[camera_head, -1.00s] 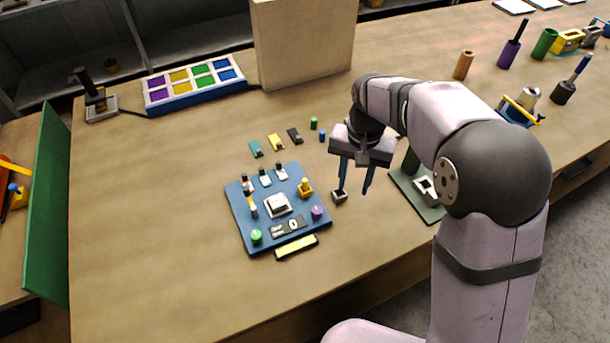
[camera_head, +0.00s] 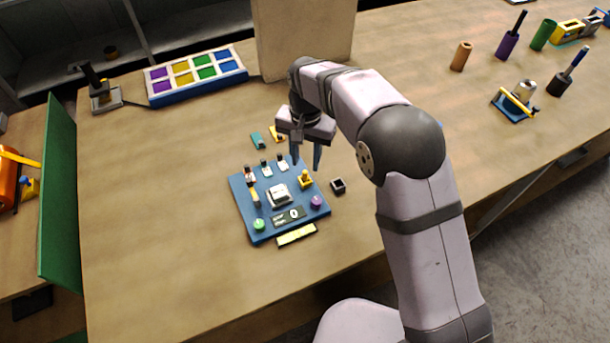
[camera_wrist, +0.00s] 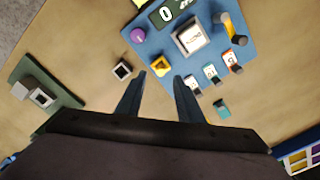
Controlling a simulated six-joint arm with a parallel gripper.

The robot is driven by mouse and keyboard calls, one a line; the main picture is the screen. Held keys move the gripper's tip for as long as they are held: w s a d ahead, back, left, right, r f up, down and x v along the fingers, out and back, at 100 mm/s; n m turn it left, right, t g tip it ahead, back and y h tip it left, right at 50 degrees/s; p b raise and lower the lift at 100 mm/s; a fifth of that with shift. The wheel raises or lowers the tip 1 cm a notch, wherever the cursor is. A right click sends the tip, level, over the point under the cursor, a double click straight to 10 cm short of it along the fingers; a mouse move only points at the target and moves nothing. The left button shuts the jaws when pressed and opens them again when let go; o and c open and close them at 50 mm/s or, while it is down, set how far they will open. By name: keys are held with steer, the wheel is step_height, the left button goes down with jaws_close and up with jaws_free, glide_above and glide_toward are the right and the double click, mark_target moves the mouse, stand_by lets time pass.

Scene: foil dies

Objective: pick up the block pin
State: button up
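A yellow block with an upright yellow pin (camera_head: 305,179) stands at the right edge of the blue panel (camera_head: 243,206); it looks like the block pin, though no label confirms this. In the wrist view this yellow piece (camera_wrist: 160,67) appears just beyond and between my fingertips. My gripper (camera_head: 306,167) is open, fingers pointing down, behind and above the yellow piece. In the wrist view my gripper (camera_wrist: 160,76) has nothing between its fingers. I see no contact; the exact height gap is unclear.
A small dark square socket (camera_head: 338,186) lies right of the panel. White-topped switches (camera_head: 265,168), a white central block (camera_head: 279,195) and a purple knob (camera_head: 316,201) crowd the panel. A green plate with a metal block (camera_wrist: 40,97) shows in the wrist view.

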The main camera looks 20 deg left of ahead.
mark_target(305, 172)
steer(key=shift+f+p, duration=0.4)
steer(key=shift+p, duration=0.05)
steer(key=shift+f+p, duration=1.05)
steer(key=shift+f, duration=1.15)
steer(key=shift+c, duration=0.3)
jaws_close()
